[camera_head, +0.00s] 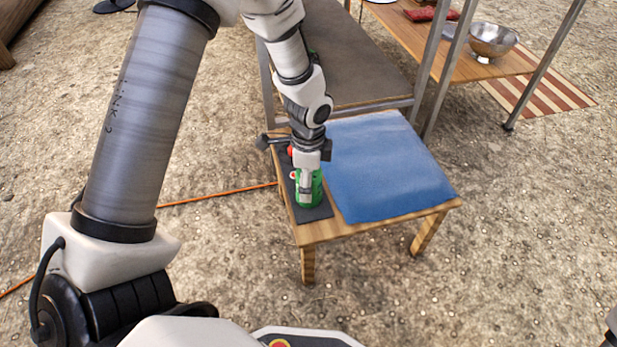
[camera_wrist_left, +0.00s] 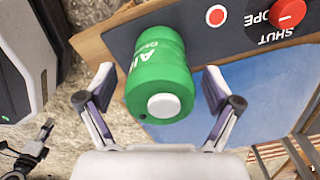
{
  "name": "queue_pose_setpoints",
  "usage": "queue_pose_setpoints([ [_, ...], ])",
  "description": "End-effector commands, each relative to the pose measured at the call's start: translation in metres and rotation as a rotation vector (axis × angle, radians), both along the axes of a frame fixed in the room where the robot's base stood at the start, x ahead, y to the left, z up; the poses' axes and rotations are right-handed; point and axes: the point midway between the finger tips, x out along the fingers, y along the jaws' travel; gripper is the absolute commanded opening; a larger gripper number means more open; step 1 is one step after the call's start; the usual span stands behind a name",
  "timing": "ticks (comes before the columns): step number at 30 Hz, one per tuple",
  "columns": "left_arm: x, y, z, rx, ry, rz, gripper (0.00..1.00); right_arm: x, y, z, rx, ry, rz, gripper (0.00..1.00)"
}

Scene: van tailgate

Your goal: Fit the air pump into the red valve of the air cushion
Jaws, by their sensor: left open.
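The air pump is a green cylinder (camera_wrist_left: 158,70) with white lettering and a white round end (camera_wrist_left: 163,106). It also shows, partly hidden by my gripper, in the head view (camera_head: 314,191), at the dark strip on the small wooden table. My left gripper (camera_wrist_left: 160,93) is open, with one finger on each side of the pump and gaps between. It hangs over the pump in the head view (camera_head: 305,196). A red knob (camera_wrist_left: 288,12) sits on the dark strip beside lettering reading SHUT and OPE; a red dot (camera_wrist_left: 215,16) is nearer the pump. The blue cushion (camera_head: 388,165) lies flat beside the strip.
The wooden table (camera_head: 375,226) has a dark strip (camera_head: 315,213) along its left side. A dark-topped bench (camera_head: 350,60) stands behind. A metal bowl (camera_head: 493,40) sits on another table at the back right. An orange cord (camera_head: 215,194) crosses the ground at left.

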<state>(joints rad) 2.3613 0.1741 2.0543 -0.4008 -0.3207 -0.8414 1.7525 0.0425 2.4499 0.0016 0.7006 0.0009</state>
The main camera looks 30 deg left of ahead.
Motion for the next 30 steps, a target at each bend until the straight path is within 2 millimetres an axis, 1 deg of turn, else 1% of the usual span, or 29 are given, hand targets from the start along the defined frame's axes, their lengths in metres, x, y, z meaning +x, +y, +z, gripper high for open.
queue_pose_setpoints([
  [2, 0.000, 0.000, 0.002, 0.000, -0.001, 0.000, 0.90, 0.000, 0.000, 0.000, 0.000, 0.000, 0.000, 0.40],
  [5, 0.001, 0.000, 0.014, 0.000, -0.002, 0.000, 0.90, 0.000, 0.000, 0.000, 0.000, 0.000, 0.000, 0.40],
  [8, 0.001, 0.000, 0.035, -0.001, -0.005, 0.001, 0.90, 0.000, 0.000, 0.000, 0.000, 0.000, 0.000, 0.40],
  [12, 0.001, 0.000, 0.073, 0.001, -0.006, 0.000, 0.90, 0.000, 0.000, 0.000, 0.000, 0.000, 0.000, 0.40],
  [15, 0.001, 0.000, 0.096, 0.000, -0.006, 0.000, 0.90, 0.000, 0.000, 0.000, 0.000, 0.000, 0.000, 0.40],
  [18, 0.001, 0.000, 0.112, 0.000, -0.003, 0.000, 0.90, 0.000, 0.000, 0.000, 0.000, 0.000, 0.000, 0.40],
  [22, 0.000, 0.000, 0.120, 0.000, -0.001, 0.001, 0.90, 0.000, 0.000, 0.000, 0.000, 0.000, 0.000, 0.40],
  [30, 0.000, 0.000, 0.120, 0.000, 0.000, 0.000, 0.90, 0.000, 0.000, 0.000, 0.000, 0.000, 0.000, 0.40],
])
